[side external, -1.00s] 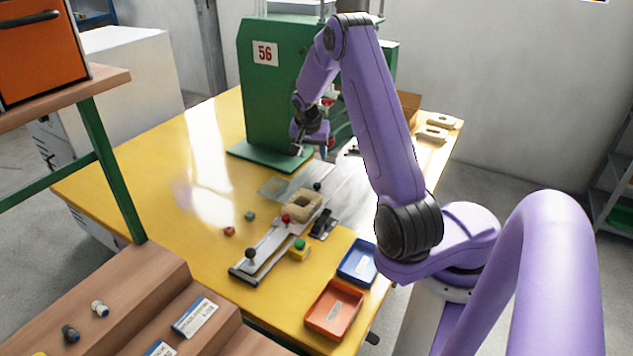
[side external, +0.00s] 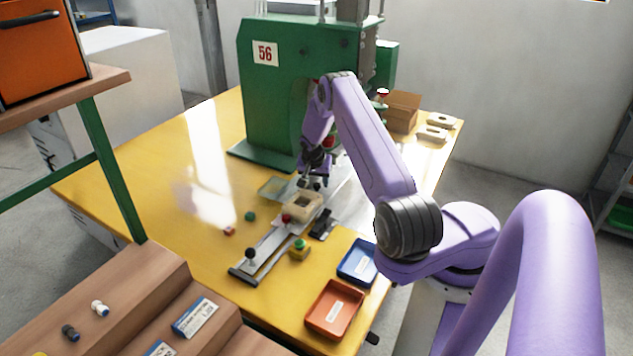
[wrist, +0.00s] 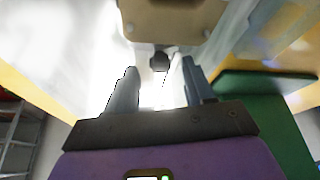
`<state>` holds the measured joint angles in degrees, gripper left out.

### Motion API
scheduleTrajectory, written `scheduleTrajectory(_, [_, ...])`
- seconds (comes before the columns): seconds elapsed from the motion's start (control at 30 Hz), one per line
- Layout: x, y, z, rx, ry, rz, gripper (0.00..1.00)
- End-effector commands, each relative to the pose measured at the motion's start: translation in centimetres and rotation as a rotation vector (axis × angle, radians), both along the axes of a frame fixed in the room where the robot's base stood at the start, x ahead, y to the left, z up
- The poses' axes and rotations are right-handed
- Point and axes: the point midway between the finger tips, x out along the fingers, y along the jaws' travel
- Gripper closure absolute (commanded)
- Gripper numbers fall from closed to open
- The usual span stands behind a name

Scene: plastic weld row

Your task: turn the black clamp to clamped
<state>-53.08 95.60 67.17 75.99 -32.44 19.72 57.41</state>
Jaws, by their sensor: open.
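My gripper (side external: 312,183) points down at the far end of the metal slide (side external: 268,245), just behind the beige block (side external: 303,206). Its two fingers are apart in the wrist view (wrist: 155,85). A small black knob (wrist: 160,62) shows beyond and between the fingertips, close to the beige block (wrist: 175,20); no grip on it is visible. In the side view the gripper largely hides this knob. A black clamp-like piece (side external: 322,223) sits right of the beige block; whether the knob belongs to it I cannot tell.
Blue (side external: 358,262) and orange (side external: 334,309) trays stand at the front right. The green machine (side external: 270,90) rises behind my gripper.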

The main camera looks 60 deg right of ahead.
Motion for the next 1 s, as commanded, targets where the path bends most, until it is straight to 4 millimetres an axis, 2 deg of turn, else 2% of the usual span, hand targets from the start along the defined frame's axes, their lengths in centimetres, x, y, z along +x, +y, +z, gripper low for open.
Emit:
scheduleTrajectory(0.13, [0.11,-0.28,-0.78,0.000,0.000,0.001,0.47])
scheduleTrajectory(0.43, [0.16,-0.37,-0.92,-0.001,-0.001,0.001,0.47])
scheduleTrajectory(0.47, [0.15,-0.36,-0.92,-0.001,-0.001,0.001,0.51])
scheduleTrajectory(0.6, [0.14,-0.35,-0.91,0.000,0.000,0.000,0.96])
scheduleTrajectory(0.63, [0.14,-0.35,-0.91,0.000,0.000,0.000,1.00])
scheduleTrajectory(1.0, [0.06,-0.35,-0.93,0.001,0.001,0.045,1.00])
